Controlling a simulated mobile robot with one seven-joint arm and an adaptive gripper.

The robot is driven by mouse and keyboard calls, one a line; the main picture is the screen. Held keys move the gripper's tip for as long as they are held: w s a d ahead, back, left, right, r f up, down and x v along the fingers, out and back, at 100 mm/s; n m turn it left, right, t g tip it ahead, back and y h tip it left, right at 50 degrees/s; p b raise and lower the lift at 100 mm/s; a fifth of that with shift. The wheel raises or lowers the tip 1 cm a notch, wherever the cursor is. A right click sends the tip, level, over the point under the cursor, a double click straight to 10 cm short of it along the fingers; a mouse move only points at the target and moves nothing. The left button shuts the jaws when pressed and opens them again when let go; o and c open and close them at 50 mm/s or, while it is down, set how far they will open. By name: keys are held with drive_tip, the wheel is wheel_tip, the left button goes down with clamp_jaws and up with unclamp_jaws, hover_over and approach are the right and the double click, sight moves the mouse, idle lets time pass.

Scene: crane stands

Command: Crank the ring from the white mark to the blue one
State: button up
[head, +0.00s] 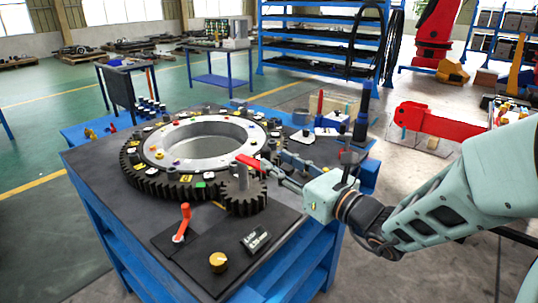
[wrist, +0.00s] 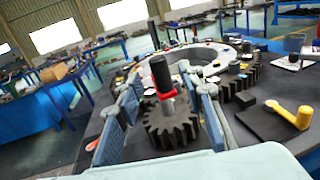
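The dark toothed ring (head: 150,184) lies flat on the bench, with a pale inner face carrying several small coloured marks. I cannot tell the white and blue marks apart surely at this size. A small dark pinion gear (head: 243,196) stands at the ring's near right side; it also shows in the wrist view (wrist: 172,130). A red crank arm (head: 250,161) sits above it, with an upright black handle (wrist: 160,74) in the wrist view. My gripper (head: 272,168) is open, its fingers on either side of the handle, with gaps visible in the wrist view (wrist: 162,88).
An orange crank (head: 182,222) stands on a dark plate at the bench front, near an orange knob (head: 218,262) and a small display box (head: 255,240). Trays and tools lie behind the ring's right side. A red machine arm (head: 440,122) is at the right.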

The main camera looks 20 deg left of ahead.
sight(269, 156)
drive_tip(key=x, duration=0.5)
drive_tip(key=shift+w+a, duration=0.1)
drive_tip(key=shift+a, duration=0.05)
clamp_jaws()
